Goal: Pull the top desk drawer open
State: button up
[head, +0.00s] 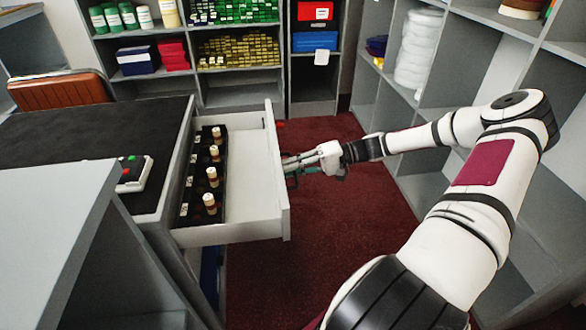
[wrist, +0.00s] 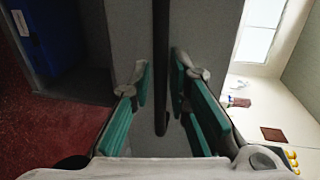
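The top desk drawer (head: 262,190) stands well out from the desk (head: 85,115) in the head view. Its inside shows a black tray with several small bottles on the left and a bare white floor on the right. My gripper (head: 290,168) is at the outer face of the drawer front. In the wrist view, the dark bar handle (wrist: 161,70) runs between the teal pads of my gripper (wrist: 161,85). The handle is hidden in the head view.
Grey shelves (head: 505,25) stand on the right, beside my arm. More shelving with colored boxes stands at the back. The dark red floor (head: 320,265) before the drawer is clear. A small device (head: 134,172) with colored buttons lies on the desk.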

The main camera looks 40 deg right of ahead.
jog(key=v, duration=1.2)
jog(key=shift+a, duration=0.1)
